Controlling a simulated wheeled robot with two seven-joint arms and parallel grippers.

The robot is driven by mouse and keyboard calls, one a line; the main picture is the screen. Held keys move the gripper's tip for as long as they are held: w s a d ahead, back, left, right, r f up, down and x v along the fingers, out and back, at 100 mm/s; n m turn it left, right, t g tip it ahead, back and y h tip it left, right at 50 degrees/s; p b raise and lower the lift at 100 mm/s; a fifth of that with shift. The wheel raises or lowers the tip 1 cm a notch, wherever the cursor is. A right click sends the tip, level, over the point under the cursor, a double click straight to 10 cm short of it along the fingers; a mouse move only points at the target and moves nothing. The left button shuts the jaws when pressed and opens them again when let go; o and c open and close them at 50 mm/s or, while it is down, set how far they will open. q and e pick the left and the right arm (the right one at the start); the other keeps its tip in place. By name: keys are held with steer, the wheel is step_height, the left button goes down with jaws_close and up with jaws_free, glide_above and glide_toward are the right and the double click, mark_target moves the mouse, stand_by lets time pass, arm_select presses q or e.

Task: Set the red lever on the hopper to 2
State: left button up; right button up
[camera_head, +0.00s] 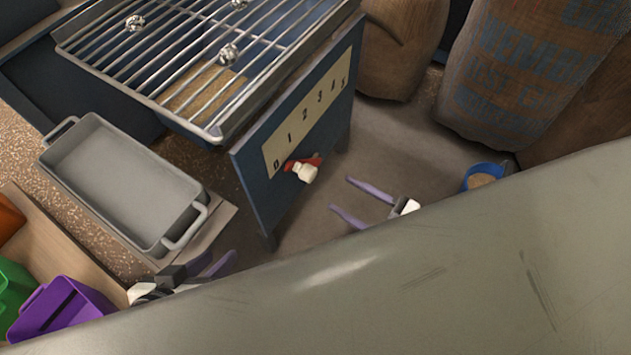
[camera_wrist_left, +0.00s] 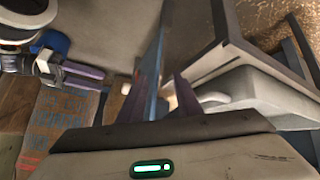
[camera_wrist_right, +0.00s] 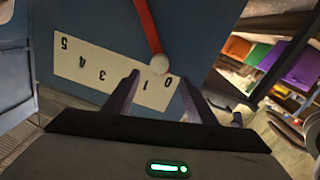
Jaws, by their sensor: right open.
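The red lever (camera_head: 311,161) with its white knob (camera_head: 305,172) is on the blue side panel of the hopper (camera_head: 262,195), by a pale scale (camera_head: 300,120) marked 0 to 5. In the right wrist view the scale (camera_wrist_right: 90,70) appears upside down, and the white knob (camera_wrist_right: 160,63) is near 0 and 1. My right gripper (camera_head: 341,194) is open and empty, to the right of the knob and apart from it in the head view. In its wrist view the knob shows between the fingertips. My left gripper (camera_head: 221,256) is open and empty beside the grey tray.
The grey tray (camera_head: 95,195) stands left of the hopper. Purple (camera_head: 60,305), green (camera_head: 12,285) and orange (camera_head: 8,218) bins are at the lower left. Sacks (camera_head: 515,75) stand at the back right, with a blue bucket (camera_head: 483,173) before them. A metal grate (camera_head: 200,50) tops the hopper.

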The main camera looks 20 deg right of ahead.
mark_target(314, 176)
steer(key=b+x, duration=0.1)
steer(key=x, duration=0.7)
steer(key=shift+w+a+b, duration=0.15)
steer(key=shift+w+b, duration=0.1)
steer(key=shift+b, duration=0.15)
steer(key=shift+w+a, duration=0.3)
steer(key=shift+w, duration=0.05)
arm_select(q)
steer(key=shift+w+d+r+t+h, duration=0.2)
steer(key=shift+d+r+h, duration=0.05)
steer(key=shift+d+r, duration=0.15)
steer(key=shift+w+d+r+t+h, duration=0.15)
steer(key=shift+d+r+t+h, duration=0.1)
steer(key=shift+r, duration=0.15)
arm_select(e)
jaws_close()
steer(key=shift+d+r, duration=0.1)
steer(key=shift+r, duration=0.05)
